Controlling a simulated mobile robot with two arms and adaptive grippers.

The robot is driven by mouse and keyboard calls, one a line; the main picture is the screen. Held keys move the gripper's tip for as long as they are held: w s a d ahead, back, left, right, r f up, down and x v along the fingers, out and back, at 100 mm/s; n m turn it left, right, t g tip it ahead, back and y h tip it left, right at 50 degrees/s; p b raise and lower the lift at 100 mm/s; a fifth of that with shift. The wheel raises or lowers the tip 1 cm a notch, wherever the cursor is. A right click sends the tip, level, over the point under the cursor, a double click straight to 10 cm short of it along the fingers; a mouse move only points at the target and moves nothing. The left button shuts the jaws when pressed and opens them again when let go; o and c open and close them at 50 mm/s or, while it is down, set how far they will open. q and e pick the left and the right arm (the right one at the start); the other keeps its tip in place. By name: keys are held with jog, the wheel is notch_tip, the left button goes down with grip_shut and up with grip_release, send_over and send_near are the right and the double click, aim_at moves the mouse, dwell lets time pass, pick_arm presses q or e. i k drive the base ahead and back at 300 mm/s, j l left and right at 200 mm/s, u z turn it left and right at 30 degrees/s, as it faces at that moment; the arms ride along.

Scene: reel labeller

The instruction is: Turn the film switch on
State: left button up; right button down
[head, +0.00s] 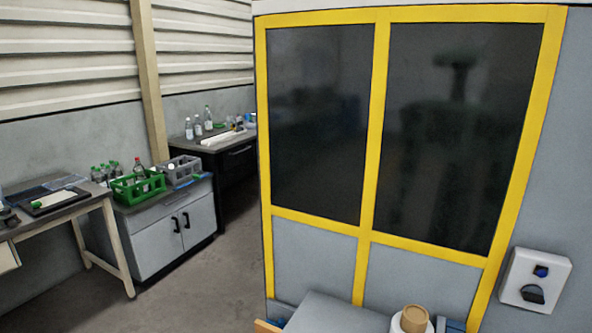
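A white control box (535,280) is fixed to the grey machine wall at the lower right. Neither of my grippers is in view.
A large machine cabinet with a yellow frame (380,120) and dark panels fills the right. A grey surface (330,315) and a round tan-topped object (414,317) are at its foot. A green crate (138,187) with bottles stands at left. Floor (190,285) is open between.

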aim_at(530, 294)
jog(key=z, duration=1.4)
